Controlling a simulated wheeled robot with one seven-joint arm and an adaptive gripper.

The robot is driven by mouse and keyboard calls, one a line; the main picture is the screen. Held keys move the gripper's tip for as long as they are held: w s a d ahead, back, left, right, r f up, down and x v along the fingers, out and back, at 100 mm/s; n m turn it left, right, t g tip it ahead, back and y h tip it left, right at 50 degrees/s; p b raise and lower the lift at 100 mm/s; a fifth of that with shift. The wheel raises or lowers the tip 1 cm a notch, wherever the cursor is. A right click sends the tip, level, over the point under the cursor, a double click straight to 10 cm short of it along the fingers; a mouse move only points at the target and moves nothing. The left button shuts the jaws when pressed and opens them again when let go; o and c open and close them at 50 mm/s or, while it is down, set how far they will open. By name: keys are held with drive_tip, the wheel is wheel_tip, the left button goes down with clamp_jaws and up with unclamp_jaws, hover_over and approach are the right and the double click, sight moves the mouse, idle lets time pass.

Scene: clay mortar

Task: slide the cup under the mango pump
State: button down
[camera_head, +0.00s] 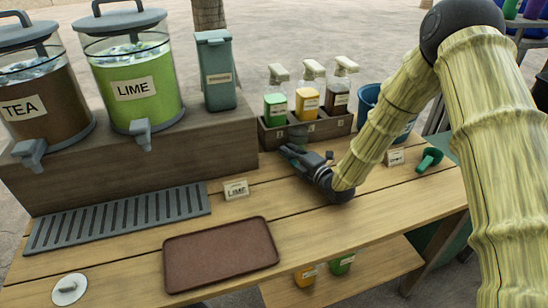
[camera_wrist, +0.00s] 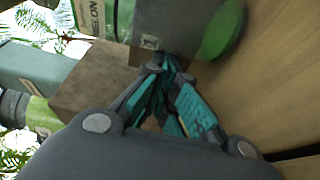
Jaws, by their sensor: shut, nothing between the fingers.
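A small grey see-through cup (camera_head: 298,133) stands against the front of the pump rack, in front of the gap between the green and yellow bottles. The yellow-orange pump bottle (camera_head: 308,103) is the middle of three; its label is too small to read, and mango is my reading from its colour. The green pump bottle (camera_head: 276,107) is on the left and the brown one (camera_head: 338,97) on the right. My gripper (camera_head: 289,151) is shut and empty, low over the table just in front of the cup. In the wrist view its fingertips (camera_wrist: 168,64) are together, close to a grey surface; contact is unclear.
The wooden rack (camera_head: 330,128) holds the bottles. A lime sign (camera_head: 236,189) stands left of my gripper. A brown tray (camera_head: 220,256) and a slotted drip mat (camera_head: 120,219) lie left. A green scoop-like item (camera_head: 430,159) and a blue bin (camera_head: 369,97) are right.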

sight(305, 146)
drive_tip(key=d, duration=0.2)
drive_tip(key=w+d, duration=0.1)
drive_tip(key=d, duration=0.1)
drive_tip(key=w+d+b, duration=0.1)
drive_tip(key=d, duration=0.1)
drive_tip(key=shift+s+d, duration=0.1)
drive_tip(key=shift+s, duration=0.05)
